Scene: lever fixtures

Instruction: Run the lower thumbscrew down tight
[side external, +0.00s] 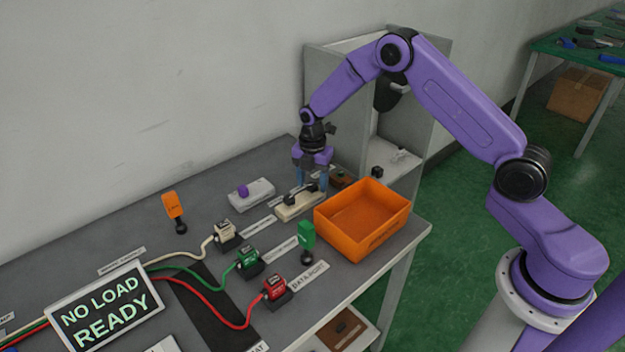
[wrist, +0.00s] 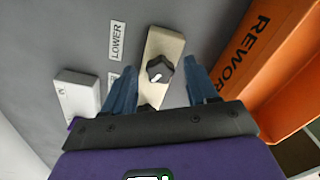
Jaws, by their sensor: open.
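In the wrist view, a dark lobed thumbscrew (wrist: 159,69) with a white pointer mark sits on a beige block (wrist: 163,43). A label reading LOWER (wrist: 117,42) lies left of the block. A second dark knob (wrist: 147,107) on the block is mostly hidden by my gripper's body. My gripper (wrist: 161,66) is open, its blue fingers on either side of the LOWER-side thumbscrew with gaps showing. In the side view, my gripper (side external: 311,190) points down over the beige block (side external: 293,213). I cannot tell its exact height above the thumbscrew.
An orange rework bin (side external: 362,222) stands close to the block's right. A pale switch box (side external: 251,194) with a purple button is to the left. Nearer are cabled white, green (side external: 248,262) and red (side external: 274,287) plugs, levers, and a NO LOAD READY sign (side external: 103,305).

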